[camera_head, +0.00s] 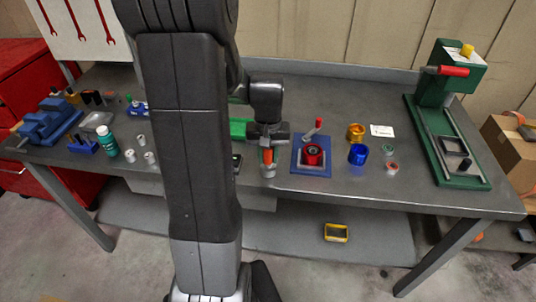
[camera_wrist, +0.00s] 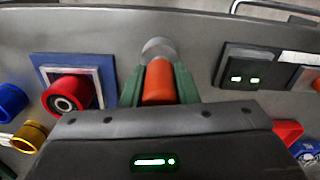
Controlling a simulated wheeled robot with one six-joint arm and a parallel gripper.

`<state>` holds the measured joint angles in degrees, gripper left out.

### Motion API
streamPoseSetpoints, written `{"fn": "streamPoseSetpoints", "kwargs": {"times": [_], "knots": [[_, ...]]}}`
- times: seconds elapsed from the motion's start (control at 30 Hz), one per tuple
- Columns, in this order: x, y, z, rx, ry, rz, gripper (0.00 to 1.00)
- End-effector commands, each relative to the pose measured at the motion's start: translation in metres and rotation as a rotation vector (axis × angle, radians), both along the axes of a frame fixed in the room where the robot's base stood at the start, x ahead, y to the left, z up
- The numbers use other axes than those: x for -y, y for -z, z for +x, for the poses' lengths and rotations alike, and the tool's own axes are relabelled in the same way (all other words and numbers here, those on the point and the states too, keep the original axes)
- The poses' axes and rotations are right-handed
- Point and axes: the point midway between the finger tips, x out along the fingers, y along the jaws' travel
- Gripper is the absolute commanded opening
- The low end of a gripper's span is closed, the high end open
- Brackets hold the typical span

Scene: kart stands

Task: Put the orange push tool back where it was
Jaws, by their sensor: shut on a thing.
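The orange push tool (camera_head: 267,157) is held upright in my gripper (camera_head: 268,160), over the front middle of the grey workbench. In the wrist view the orange push tool (camera_wrist: 159,82) sits between the two green fingers of my gripper (camera_wrist: 160,76). Its pale grey round end (camera_wrist: 157,47) sticks out past the fingertips. I cannot tell whether that end touches the bench top. My arm hides part of the bench to the left of the tool.
Right of the tool stands a blue fixture (camera_head: 298,167) with a red ring (camera_head: 313,154). Gold (camera_head: 355,132) and blue (camera_head: 358,154) cups, a white card (camera_head: 381,130) and a green press (camera_head: 440,110) are farther right.

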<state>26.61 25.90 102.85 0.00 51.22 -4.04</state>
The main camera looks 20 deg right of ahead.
Motion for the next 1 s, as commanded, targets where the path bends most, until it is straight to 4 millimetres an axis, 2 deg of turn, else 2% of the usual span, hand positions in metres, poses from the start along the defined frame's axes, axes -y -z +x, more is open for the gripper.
{"fn": "streamPoseSetpoints", "kwargs": {"times": [0.13,0.17,0.27,0.53,0.67,0.77,1.0], "knots": [[0.0,0.004,0.0,0.0,0.0,0.0,0.04],[0.0,0.004,0.0,0.0,0.0,0.0,0.31],[0.0,0.003,0.0,0.0,0.0,0.0,0.49],[0.0,0.002,0.0,0.0,0.0,0.0,0.49],[0.0,-0.005,0.001,0.003,0.0,-0.001,0.49],[0.001,-0.021,0.001,0.006,0.0,-0.002,0.49],[0.001,-0.074,0.001,0.006,0.0,-0.002,0.49]]}}
